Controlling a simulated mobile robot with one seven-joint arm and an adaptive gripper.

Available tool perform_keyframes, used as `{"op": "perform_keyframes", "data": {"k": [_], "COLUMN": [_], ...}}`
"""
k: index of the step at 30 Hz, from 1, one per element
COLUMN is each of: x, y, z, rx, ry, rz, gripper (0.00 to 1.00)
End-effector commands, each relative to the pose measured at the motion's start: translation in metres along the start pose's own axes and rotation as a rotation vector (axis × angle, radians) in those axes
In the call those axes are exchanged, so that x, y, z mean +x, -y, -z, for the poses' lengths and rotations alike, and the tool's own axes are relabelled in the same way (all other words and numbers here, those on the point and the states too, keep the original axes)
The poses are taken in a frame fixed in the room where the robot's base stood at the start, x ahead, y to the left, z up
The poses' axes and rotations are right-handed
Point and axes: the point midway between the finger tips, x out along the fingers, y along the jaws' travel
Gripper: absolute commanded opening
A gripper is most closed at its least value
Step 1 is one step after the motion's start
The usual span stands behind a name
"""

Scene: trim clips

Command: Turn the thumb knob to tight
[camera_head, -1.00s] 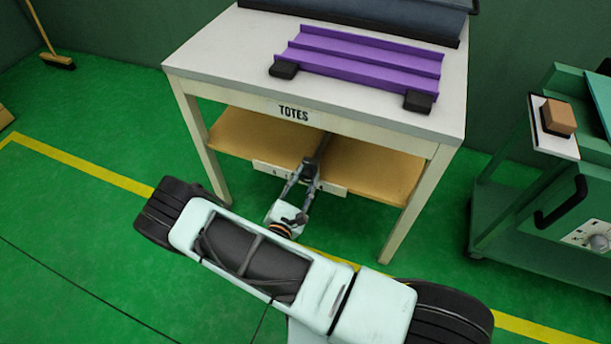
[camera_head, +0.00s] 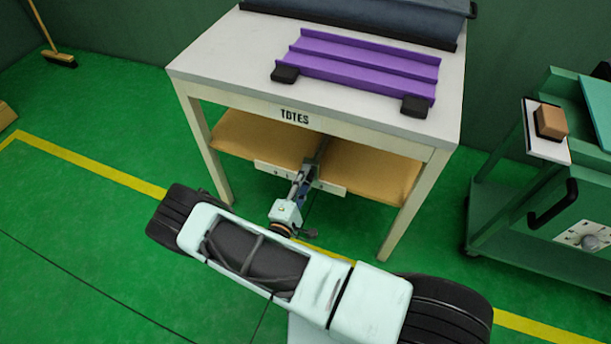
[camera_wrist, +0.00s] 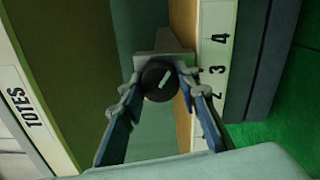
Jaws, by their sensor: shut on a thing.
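The thumb knob (camera_wrist: 158,82) is a dark round knob with a short white pointer line, seen end-on in the wrist view. The line is tilted, its top leaning right. My gripper (camera_wrist: 161,80) has a fingertip on each side of the knob and is shut on it. A pale grey bracket (camera_wrist: 165,52) shows just behind the knob. In the head view my gripper (camera_head: 308,170) reaches the front middle of the table's lower shelf, and I cannot make out the knob there. No "tight" mark is readable.
The white table (camera_head: 210,60) marked TOTES stands over the shelf (camera_head: 370,170). A white strip with numbers (camera_wrist: 217,60) runs right of the knob. A purple ribbed tray (camera_head: 360,65) lies on top. A green cart (camera_head: 545,215) stands at right.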

Motion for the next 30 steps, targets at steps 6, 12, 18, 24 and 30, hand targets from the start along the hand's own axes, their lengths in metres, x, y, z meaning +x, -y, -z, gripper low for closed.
{"op": "perform_keyframes", "data": {"k": [6, 12, 18, 24, 30], "x": [-0.001, -0.0011, -0.0011, -0.0011, -0.0011], "y": [-0.0014, -0.0019, -0.0025, -0.0024, -0.0019], "z": [0.0002, 0.0001, -0.0002, -0.0005, -0.0003], "rx": [0.203, 0.393, 0.581, 0.749, 0.878], "ry": [-0.002, -0.002, -0.001, -0.001, -0.002], "rz": [0.002, 0.002, 0.002, 0.002, 0.002], "gripper": [0.05, 0.05, 0.05, 0.05, 0.05]}}
